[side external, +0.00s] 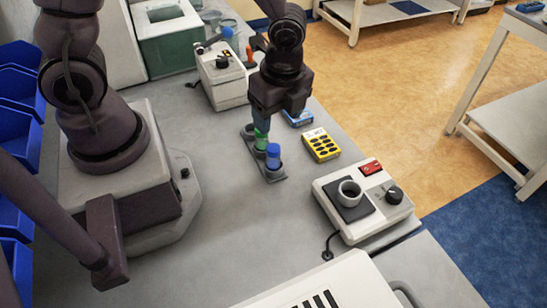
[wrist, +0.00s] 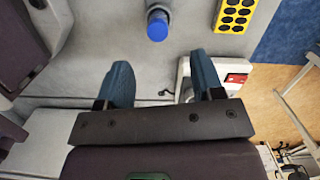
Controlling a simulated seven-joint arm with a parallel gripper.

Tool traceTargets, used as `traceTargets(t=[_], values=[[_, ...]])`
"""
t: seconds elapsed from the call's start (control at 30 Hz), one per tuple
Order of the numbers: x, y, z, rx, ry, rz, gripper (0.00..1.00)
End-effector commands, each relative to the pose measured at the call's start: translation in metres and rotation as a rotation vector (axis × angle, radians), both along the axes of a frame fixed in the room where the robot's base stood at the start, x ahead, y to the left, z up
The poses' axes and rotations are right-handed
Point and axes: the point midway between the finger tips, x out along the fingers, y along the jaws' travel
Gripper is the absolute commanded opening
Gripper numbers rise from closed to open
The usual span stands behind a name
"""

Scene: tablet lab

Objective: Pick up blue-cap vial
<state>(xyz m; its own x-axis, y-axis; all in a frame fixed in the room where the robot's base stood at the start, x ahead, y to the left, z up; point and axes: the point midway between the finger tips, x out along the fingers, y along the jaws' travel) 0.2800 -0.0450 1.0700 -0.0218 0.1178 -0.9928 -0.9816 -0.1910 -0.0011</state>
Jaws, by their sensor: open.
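The blue-cap vial (side external: 273,157) stands upright at the near end of a small dark rack (side external: 279,178) on the grey bench. In the wrist view the blue cap (wrist: 157,27) is near the top middle, beyond the fingertips and roughly centred between them. My gripper (side external: 261,118) is open, with its blue fingers spread and nothing between them in the wrist view (wrist: 160,64). In the side view it is above the rack's far end, close over a green-cap vial (side external: 261,139). The side view does not clearly show whether they touch.
A yellow block with dark holes (side external: 321,145) lies right of the rack. A white device with a round well and knob (side external: 362,199) stands further right, near the bench edge. Another knobbed device (side external: 222,78) is behind. Bench left of the rack is clear.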

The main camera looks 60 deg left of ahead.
Motion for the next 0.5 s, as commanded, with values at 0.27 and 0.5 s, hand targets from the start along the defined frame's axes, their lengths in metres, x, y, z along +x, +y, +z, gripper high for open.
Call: traceTargets(t=[0.27, 0.5], values=[[-0.003, 0.005, -0.049, 0.001, 0.005, 0.002, 0.61], [-0.003, 0.006, -0.065, 0.0, 0.003, 0.001, 0.61]])
